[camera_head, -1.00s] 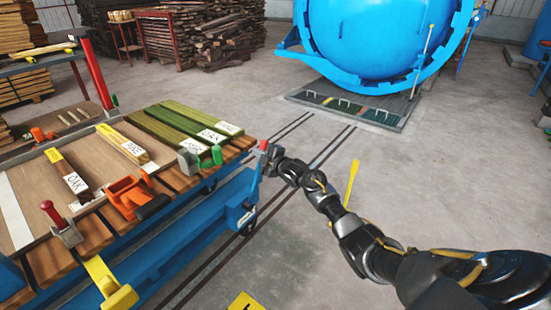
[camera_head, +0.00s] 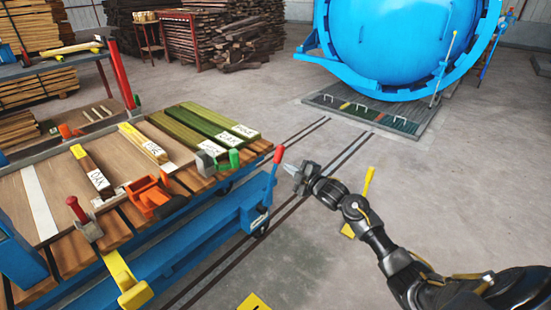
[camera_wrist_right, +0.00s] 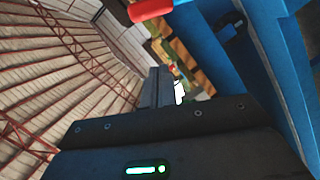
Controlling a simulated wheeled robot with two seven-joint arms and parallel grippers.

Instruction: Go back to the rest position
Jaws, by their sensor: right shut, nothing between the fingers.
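My right arm reaches in from the lower right in the head view. Its gripper (camera_head: 290,170) is shut and empty, just right of the red-tipped lever (camera_head: 279,154) at the cart's corner, with a small gap seeming to lie between them. In the right wrist view the gripper's fingers (camera_wrist_right: 158,88) are together, with the red lever tip (camera_wrist_right: 150,8) above them. My left gripper is not in view.
The blue cart (camera_head: 190,240) carries labelled wood pieces (camera_head: 95,178), green boards (camera_head: 205,130) and an orange clamp (camera_head: 150,195). A blue autoclave (camera_head: 400,40) stands behind a floor grate (camera_head: 370,112). Open floor with rails lies right of the cart.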

